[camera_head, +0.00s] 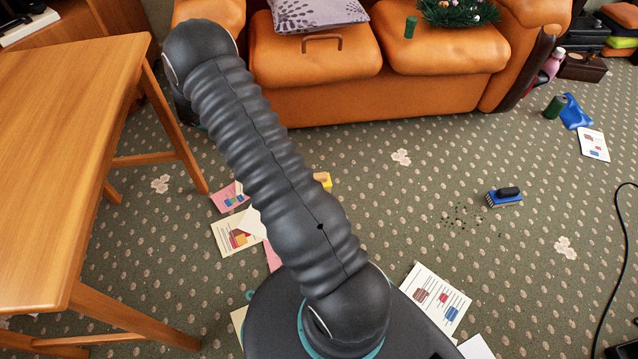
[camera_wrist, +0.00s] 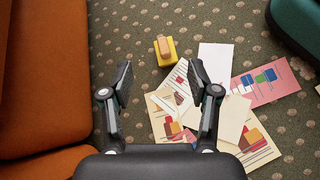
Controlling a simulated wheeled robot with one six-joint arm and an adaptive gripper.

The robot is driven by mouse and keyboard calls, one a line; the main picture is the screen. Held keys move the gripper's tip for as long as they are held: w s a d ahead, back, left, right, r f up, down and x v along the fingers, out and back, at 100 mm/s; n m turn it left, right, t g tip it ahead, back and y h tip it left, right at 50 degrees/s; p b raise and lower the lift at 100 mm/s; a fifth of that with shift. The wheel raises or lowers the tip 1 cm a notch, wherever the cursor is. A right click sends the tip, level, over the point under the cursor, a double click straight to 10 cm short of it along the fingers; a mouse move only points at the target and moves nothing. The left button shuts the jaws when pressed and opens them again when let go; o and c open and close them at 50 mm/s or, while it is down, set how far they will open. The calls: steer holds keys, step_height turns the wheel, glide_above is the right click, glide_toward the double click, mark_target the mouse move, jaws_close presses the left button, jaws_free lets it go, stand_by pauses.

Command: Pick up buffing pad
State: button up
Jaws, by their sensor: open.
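A yellow block with a tan grip on top, which looks like the buffing pad (camera_wrist: 170,57), lies on the patterned carpet in the wrist view. In the head view a bit of the yellow pad (camera_head: 326,181) shows beside my arm, which hides the rest. My gripper (camera_wrist: 160,80) is open and empty, its two fingers spread apart. The pad appears past the fingertips, roughly in line with the gap between them, and apart from both. My gripper is hidden in the head view.
Several printed papers (camera_wrist: 227,115) lie on the carpet under and beside the fingers. An orange sofa (camera_head: 400,95) stands at the back, a wooden table (camera_head: 60,170) at the left. A blue brush (camera_head: 505,198) lies on open carpet to the right, near a black cable (camera_head: 622,250).

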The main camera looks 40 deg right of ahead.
steer(key=s+d+f+n+h+b, duration=0.1)
steer(key=d+f+n+h, duration=0.25)
steer(key=f, duration=1.35)
steer(key=g, duration=0.1)
glide_toward(319, 175)
steer(key=shift+y, duration=0.25)
steer(key=x, duration=0.5)
steer(key=shift+s+d+r+b, duration=0.1)
steer(key=shift+s+r+b, duration=0.05)
steer(key=shift+r+b, duration=0.2)
steer(key=shift+w+f+x, duration=0.1)
steer(key=shift+f+x, duration=0.05)
steer(key=shift+x, duration=1.15)
steer(key=shift+w+f+x, duration=0.15)
steer(key=shift+f+x, duration=0.05)
steer(key=shift+x, duration=1.1)
jaws_close()
